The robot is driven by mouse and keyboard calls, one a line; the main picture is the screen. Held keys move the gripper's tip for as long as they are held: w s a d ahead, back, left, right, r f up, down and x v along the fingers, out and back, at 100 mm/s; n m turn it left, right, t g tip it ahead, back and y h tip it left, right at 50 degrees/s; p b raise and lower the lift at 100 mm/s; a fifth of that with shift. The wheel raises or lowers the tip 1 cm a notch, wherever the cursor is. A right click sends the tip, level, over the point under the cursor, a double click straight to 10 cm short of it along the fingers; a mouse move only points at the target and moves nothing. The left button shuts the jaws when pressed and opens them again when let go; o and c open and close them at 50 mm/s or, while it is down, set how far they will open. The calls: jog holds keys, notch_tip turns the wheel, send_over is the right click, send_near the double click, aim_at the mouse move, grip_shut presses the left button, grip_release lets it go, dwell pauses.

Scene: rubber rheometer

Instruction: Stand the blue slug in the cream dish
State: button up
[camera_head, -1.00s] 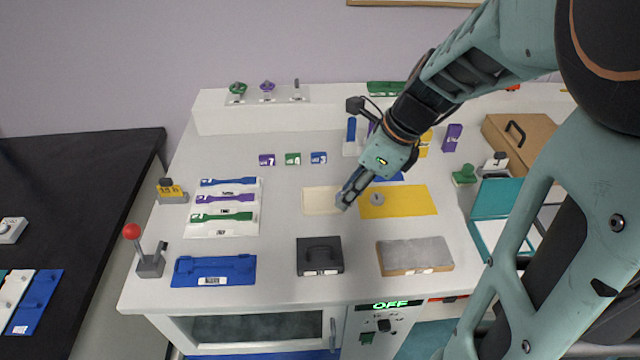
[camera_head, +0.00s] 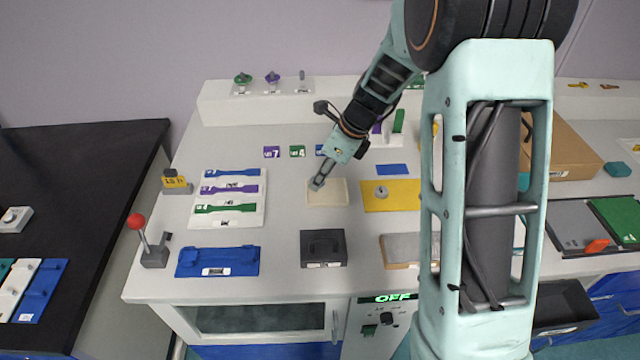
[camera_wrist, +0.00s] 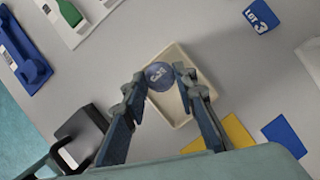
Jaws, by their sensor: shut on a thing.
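The cream dish (camera_head: 338,196) is a shallow, pale tray on the white bench, and it also shows in the wrist view (camera_wrist: 178,112). My gripper (camera_head: 316,184) is over the left part of the dish, pointing down. In the wrist view my gripper (camera_wrist: 160,79) is shut on the blue slug (camera_wrist: 158,72), a round piece with a light mark on its top face. The slug overlaps the dish's upper left corner there. I cannot tell whether it touches the dish floor. The slug is hidden by the fingers in the head view.
A yellow mat (camera_head: 405,198) with a grey round piece lies right of the dish. A dark handled block (camera_head: 323,248) stands in front of it. Blue, purple and green LOT tags (camera_head: 297,151) stand behind. A tray of coloured strips (camera_head: 247,214) is left. Bare bench surrounds the dish.

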jog(key=shift+w+a+f, duration=0.1)
jog(key=shift+w+f, duration=0.05)
jog(key=shift+f, duration=1.65)
jog(key=shift+f, duration=0.2)
jog(key=o, duration=0.6)
jog(key=shift+r, duration=0.1)
